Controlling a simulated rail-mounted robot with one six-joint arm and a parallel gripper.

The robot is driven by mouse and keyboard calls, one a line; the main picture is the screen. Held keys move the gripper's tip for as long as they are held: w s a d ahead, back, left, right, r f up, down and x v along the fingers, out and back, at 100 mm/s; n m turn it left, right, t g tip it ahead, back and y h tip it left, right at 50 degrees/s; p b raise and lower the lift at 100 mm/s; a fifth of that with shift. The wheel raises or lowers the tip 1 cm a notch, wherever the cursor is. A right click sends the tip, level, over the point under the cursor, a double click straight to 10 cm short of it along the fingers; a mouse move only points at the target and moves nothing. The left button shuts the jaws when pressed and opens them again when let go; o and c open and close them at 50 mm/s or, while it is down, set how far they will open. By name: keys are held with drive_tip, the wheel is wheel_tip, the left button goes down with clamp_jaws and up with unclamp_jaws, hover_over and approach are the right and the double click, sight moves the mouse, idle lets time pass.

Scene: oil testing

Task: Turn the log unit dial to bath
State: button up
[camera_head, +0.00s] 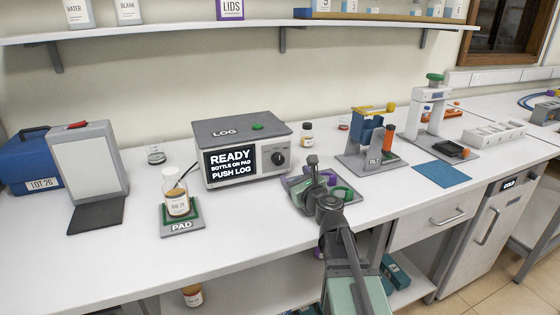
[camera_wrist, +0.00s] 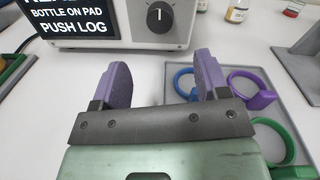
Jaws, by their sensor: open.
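My gripper (camera_head: 313,168) is in front of the unit, to the right of the dial. In the wrist view its purple fingers (camera_wrist: 160,75) are apart and empty, short of the dial.
A labelled bottle (camera_head: 177,199) stands on the pad (camera_head: 182,224) at left. A grey tray (camera_wrist: 296,104) with blue, purple and green rings lies close by my gripper. A small bottle (camera_head: 307,134) stands right of the unit. A blue-and-grey stand (camera_head: 368,145) is farther right.

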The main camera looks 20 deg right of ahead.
sight(279, 161)
drive_tip(key=w, duration=0.7)
drive_tip(key=w+a, duration=0.1)
drive_tip(key=w, duration=0.2)
drive_tip(key=shift+w, duration=0.4)
drive_tip(key=c, duration=0.9)
drive_tip(key=shift+n, duration=0.3)
drive_tip(key=n, duration=0.4)
drive_tip(key=shift+a, duration=0.15)
drive_tip(key=n, duration=0.5)
drive_tip(key=shift+s+p, duration=0.1)
drive_tip(key=shift+p, duration=0.2)
drive_tip(key=o, duration=0.9)
drive_tip(key=shift+h, duration=0.3)
